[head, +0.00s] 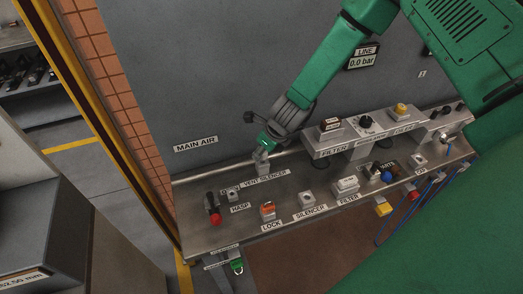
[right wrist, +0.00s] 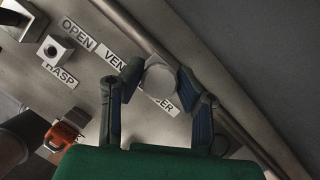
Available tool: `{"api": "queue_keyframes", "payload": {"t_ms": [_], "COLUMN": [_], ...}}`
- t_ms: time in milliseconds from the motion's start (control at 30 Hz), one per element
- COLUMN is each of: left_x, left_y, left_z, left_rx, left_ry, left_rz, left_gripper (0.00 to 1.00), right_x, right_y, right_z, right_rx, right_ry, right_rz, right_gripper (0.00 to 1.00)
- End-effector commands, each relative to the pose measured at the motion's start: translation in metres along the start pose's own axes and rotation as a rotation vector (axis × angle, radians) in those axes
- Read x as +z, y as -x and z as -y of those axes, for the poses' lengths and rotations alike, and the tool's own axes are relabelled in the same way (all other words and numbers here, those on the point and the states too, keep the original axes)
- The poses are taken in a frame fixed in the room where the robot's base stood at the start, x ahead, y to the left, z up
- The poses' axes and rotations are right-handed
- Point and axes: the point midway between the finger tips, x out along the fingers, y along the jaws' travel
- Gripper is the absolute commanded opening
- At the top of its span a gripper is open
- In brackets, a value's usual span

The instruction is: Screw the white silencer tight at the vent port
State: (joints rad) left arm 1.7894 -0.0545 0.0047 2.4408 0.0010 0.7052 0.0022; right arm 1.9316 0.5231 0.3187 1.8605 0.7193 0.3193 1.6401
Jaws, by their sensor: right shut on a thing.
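My right gripper (head: 264,145) is at the back of the steel bench, just above the label "VENT SILENCER" (head: 264,179). In the right wrist view its two dark fingers (right wrist: 158,82) stand either side of the pale round end of the white silencer (right wrist: 160,76), and it is shut on it. The silencer also shows in the head view below the fingers (head: 262,167). The vent port is hidden under it, so I cannot tell how far the thread is in. My left gripper is not in view.
The bench (head: 190,189) also bears a red-and-black handle (head: 213,208), a hasp block (head: 231,194), an orange lock (head: 268,210), a "SILENCER" holder (head: 306,200) and a filter block (head: 346,187). A rail (right wrist: 140,35) runs close behind the gripper, before the grey wall.

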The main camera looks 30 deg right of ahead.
Motion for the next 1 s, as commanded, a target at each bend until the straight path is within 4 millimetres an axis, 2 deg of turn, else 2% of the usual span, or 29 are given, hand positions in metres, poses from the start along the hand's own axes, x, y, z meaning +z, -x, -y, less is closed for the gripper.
{"api": "queue_keyframes", "payload": {"t_ms": [967,1000], "left_x": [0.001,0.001], "left_y": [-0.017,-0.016], "left_z": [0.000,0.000], "left_rx": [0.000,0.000], "left_ry": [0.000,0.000], "left_rz": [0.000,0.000], "left_gripper": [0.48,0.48], "right_x": [-0.007,-0.007], "right_y": [-0.019,-0.018], "right_z": [0.000,0.000], "right_rx": [0.001,0.001], "right_ry": [0.000,0.000], "right_rz": [0.000,0.000], "right_gripper": [0.01,0.36]}}
